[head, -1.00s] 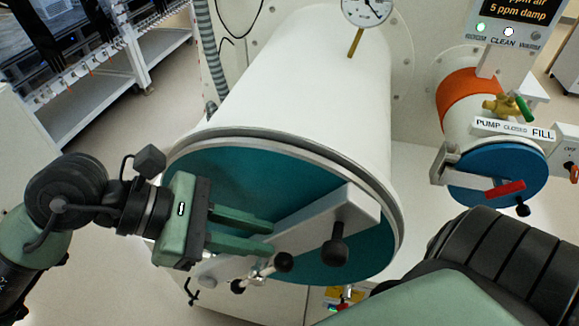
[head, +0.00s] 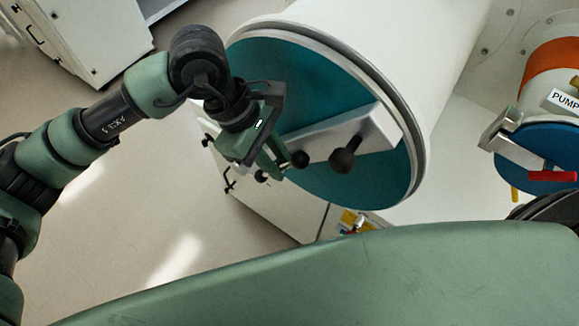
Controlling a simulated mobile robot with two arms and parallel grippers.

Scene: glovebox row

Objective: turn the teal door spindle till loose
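The teal door (head: 300,85) closes the end of the large white cylinder, and its lower edge is in view. My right gripper is not in view.
A smaller port with a blue door (head: 545,150) and a red handle (head: 552,176) is at the right. A white cabinet stands below the large cylinder. Open floor (head: 120,220) lies at the left. A white cabinet (head: 85,35) is at the top left.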

